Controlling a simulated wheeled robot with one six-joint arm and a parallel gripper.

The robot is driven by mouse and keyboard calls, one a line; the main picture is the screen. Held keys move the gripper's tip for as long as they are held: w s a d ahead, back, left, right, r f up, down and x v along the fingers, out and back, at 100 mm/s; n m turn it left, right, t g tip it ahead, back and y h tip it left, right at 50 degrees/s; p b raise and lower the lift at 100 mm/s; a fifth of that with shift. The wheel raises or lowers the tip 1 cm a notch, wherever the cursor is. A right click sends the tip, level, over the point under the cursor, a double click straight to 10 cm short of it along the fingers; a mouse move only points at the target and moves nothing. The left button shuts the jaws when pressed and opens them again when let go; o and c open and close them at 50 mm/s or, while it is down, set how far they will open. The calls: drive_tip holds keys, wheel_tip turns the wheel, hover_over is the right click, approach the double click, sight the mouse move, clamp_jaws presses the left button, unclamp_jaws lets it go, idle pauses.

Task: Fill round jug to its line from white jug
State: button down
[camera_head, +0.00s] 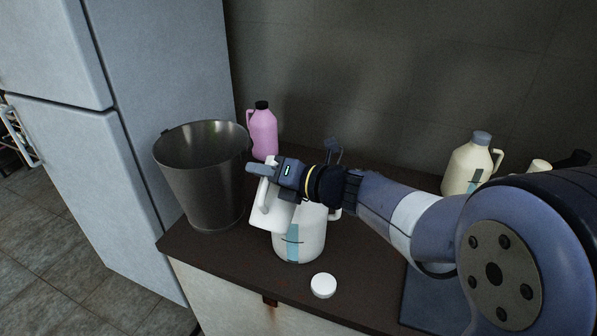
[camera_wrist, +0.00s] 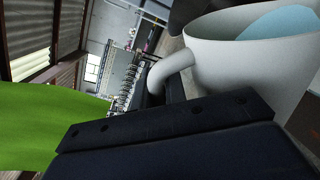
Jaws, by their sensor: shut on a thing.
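My gripper (camera_head: 268,170) is shut on the handle of a white jug (camera_head: 271,213), which is held tilted off the counter. In the wrist view the white jug (camera_wrist: 230,60) is open-topped, with pale blue liquid (camera_wrist: 285,24) inside. The round jug (camera_head: 312,240) stands upright on the counter, just right of and partly behind the white jug. It has a blue front strip with a dark line (camera_head: 292,241). My gripper and the white jug hide its mouth, so I cannot tell whether liquid is flowing. Its level against the line is unclear.
A white cap (camera_head: 323,285) lies near the counter's front edge. A metal bucket (camera_head: 203,180) stands at left, close to the white jug. A pink bottle (camera_head: 263,134) stands behind, and a cream jug (camera_head: 467,167) at right. A fridge (camera_head: 165,90) is beyond the bucket.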

drive_tip(key=shift+w+d+r+m+g+p, duration=0.2)
drive_tip(key=shift+w+r+m+p, duration=0.45)
drive_tip(key=shift+p, duration=1.25)
drive_tip(key=shift+w+d+r+m+g+p, duration=0.15)
drive_tip(key=shift+w+r+m+p, duration=0.45)
drive_tip(key=shift+p, duration=1.25)
drive_tip(key=shift+w+d+r+m+p, duration=0.15)
drive_tip(key=shift+w+r+m+p, duration=0.25)
drive_tip(key=shift+p, duration=0.9)
drive_tip(key=shift+w+d+r+m+p, duration=0.15)
drive_tip(key=shift+r+p, duration=0.3)
drive_tip(key=shift+p, duration=0.85)
drive_tip(key=shift+f, duration=0.1)
drive_tip(key=s+f+n+b, duration=0.1)
drive_tip(key=b, duration=0.3)
drive_tip(key=s+a+f+n+b, duration=0.1)
drive_tip(key=f+b, duration=0.1)
drive_tip(key=b, duration=0.3)
drive_tip(key=shift+s+f, duration=0.1)
drive_tip(key=shift+s, duration=0.1)
drive_tip(key=shift+s+n+b, duration=0.2)
drive_tip(key=shift+n+b, duration=0.1)
drive_tip(key=shift+b, duration=0.2)
drive_tip(key=shift+r, duration=0.35)
drive_tip(key=shift+f, duration=0.15)
